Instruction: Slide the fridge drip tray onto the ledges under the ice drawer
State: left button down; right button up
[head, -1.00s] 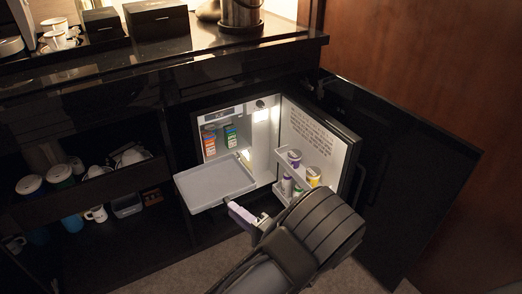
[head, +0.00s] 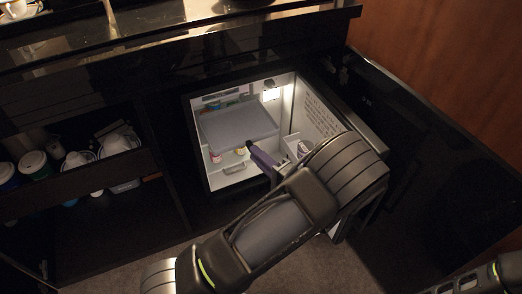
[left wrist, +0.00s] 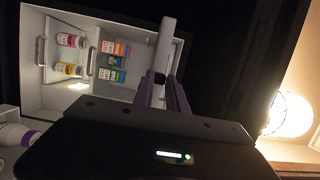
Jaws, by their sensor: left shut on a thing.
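The grey drip tray (head: 238,128) is a flat, shallow rectangle in the fridge opening in the head view. It looks roughly level and hides part of the interior. My left gripper (head: 254,150) is shut on its near right edge. In the left wrist view the tray (left wrist: 165,43) shows nearly edge-on beyond my left fingers (left wrist: 166,88). A pale front (head: 222,98), likely the ice drawer, is at the top of the fridge above the tray. The ledges cannot be made out, and I cannot tell whether the tray touches them. My right gripper is not in view.
The fridge door stands open at right, with door shelf items (head: 303,147) close to my left gripper. Small bottles (left wrist: 70,40) and cartons (left wrist: 113,60) stand inside. A lower drawer (head: 236,172) has a handle. A cup shelf (head: 95,165) is at left.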

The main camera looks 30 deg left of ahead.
aim_at(242, 134)
pick_arm(q)
jog(key=shift+w+a+f+b, duration=0.15)
jog(key=shift+w+a+f, duration=0.3)
jog(key=shift+w+a, duration=1.05)
jog(key=shift+w+a+f+b, duration=0.2)
jog(key=shift+w+a+f, duration=0.5)
jog(key=shift+a, duration=1.25)
jog(key=shift+w+a+f+b, duration=0.15)
jog(key=shift+w+a+f, duration=0.05)
jog(key=shift+w+a, duration=1.4)
jog(key=w+b+x, duration=0.1)
jog(key=x, duration=0.7)
jog(key=shift+w+d+b, duration=0.3)
jog(key=shift+w+b, duration=0.05)
jog(key=shift+f, duration=0.15)
jog(key=c, duration=1.3)
grip_release()
jog(key=shift+o, duration=0.2)
